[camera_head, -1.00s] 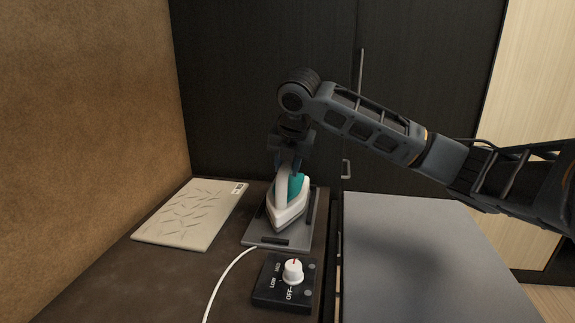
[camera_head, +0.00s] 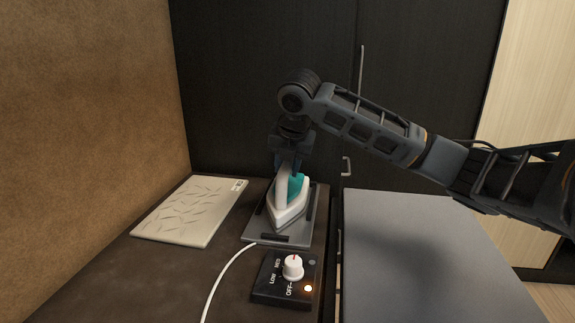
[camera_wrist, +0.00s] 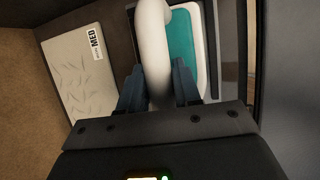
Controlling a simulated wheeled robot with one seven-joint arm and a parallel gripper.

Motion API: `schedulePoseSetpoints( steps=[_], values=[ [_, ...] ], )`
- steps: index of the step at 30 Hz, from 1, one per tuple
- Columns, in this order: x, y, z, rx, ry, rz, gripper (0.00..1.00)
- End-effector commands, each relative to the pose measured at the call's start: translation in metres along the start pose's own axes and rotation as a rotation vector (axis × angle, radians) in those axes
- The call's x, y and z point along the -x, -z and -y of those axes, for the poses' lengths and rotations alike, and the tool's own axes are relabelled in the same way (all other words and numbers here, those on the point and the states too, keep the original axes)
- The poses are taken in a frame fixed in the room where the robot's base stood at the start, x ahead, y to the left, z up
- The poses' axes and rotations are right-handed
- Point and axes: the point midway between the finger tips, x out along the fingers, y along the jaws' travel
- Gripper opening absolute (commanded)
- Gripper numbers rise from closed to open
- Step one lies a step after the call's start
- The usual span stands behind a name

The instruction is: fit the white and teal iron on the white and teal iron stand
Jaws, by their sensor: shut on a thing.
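The white and teal iron (camera_head: 290,207) stands over a grey plate with dark raised edge strips (camera_head: 297,240) on the vanity top, its tip toward the camera. This plate is the only stand-like thing in view; it looks grey, not white and teal. My gripper (camera_head: 287,172) comes down from above and is shut on the iron's white handle. In the wrist view the handle (camera_wrist: 153,50) runs between the two fingers, with the teal body (camera_wrist: 181,50) beside it. I cannot tell whether the iron's sole rests fully on the plate.
A black control box (camera_head: 285,291) with a white knob and a lit orange light stands in front of the plate. A white cord (camera_head: 222,282) curves to its left. A pale patterned cloth or board (camera_head: 190,212) marked MED lies left. A grey surface (camera_head: 430,250) is at the right.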

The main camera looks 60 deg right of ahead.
Motion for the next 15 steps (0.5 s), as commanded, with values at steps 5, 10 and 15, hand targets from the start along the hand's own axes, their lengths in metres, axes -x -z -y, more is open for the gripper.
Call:
schedulePoseSetpoints(
  steps=[5,10,15],
  values=[
    [-0.0009,-0.0002,0.0001,-0.001,-0.002,0.003,0.0],
    [-0.0019,0.0002,0.0003,-0.001,-0.002,0.002,0.36],
    [-0.0023,0.0006,0.0005,0.0,-0.001,0.001,0.53]
  ],
)
